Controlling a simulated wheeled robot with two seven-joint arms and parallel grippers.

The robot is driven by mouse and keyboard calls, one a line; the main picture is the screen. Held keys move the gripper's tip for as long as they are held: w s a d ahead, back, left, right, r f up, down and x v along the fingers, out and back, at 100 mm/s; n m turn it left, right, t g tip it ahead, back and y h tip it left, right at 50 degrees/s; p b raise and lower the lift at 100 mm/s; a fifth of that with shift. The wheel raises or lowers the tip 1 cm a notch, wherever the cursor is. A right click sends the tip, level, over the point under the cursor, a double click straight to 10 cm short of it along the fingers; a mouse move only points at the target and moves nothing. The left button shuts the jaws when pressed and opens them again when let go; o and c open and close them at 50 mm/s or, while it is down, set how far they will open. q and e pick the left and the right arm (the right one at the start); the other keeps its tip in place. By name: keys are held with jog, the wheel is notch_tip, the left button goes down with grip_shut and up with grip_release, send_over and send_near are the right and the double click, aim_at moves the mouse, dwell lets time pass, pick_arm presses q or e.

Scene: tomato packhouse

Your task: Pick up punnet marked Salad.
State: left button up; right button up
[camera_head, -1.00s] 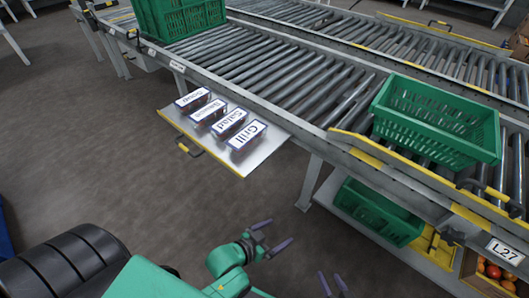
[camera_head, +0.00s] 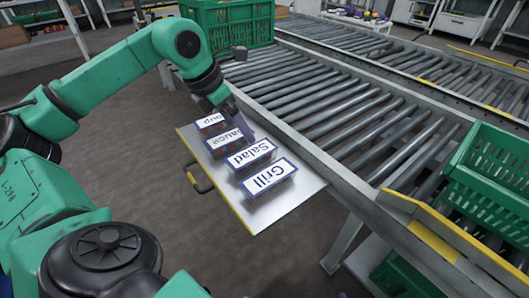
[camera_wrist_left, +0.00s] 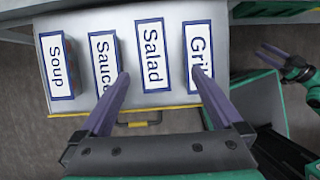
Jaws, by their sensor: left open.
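The Salad punnet (camera_head: 251,156), a small pack with a white, blue-bordered label, stands on a grey side shelf (camera_head: 272,214) between the Sauce punnet (camera_head: 228,139) and the Grill punnet (camera_head: 268,180). My left gripper (camera_head: 236,118) is open above the punnets. In the left wrist view its fingers (camera_wrist_left: 160,76) point to either side of the Salad label (camera_wrist_left: 153,52), one near Sauce and one over the Grill label. Whether they touch anything cannot be told. My right gripper (camera_wrist_left: 265,54) shows at the right of the wrist view, open and away from the shelf.
The Soup punnet (camera_head: 210,121) stands at the far end of the row. A roller conveyor (camera_head: 340,120) runs beside the shelf. A green crate (camera_head: 232,24) stands at the back and another green crate (camera_head: 498,170) at the right. The shelf has a yellow edge (camera_head: 222,193).

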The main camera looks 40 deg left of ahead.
aim_at(251, 153)
pick_arm(q)
jog(key=b+x, duration=0.1)
jog(key=x, duration=0.3)
jog(key=a+b+x, duration=0.1)
jog(key=b+x, duration=0.1)
jog(key=x, duration=0.3)
jog(key=b+x, duration=0.2)
jog(key=x, duration=0.2)
jog(key=shift+a+f, duration=0.3)
jog(key=shift+f, duration=0.3)
jog(key=shift+s+r, duration=0.1)
jog(key=shift+r, duration=0.05)
pick_arm(e)
notch_tip(251, 153, down, 6)
jog(key=t, duration=0.1)
jog(key=shift+m, duration=0.3)
pick_arm(q)
jog(key=c, duration=1.4)
pick_arm(e)
jog(key=shift+a, duration=0.1)
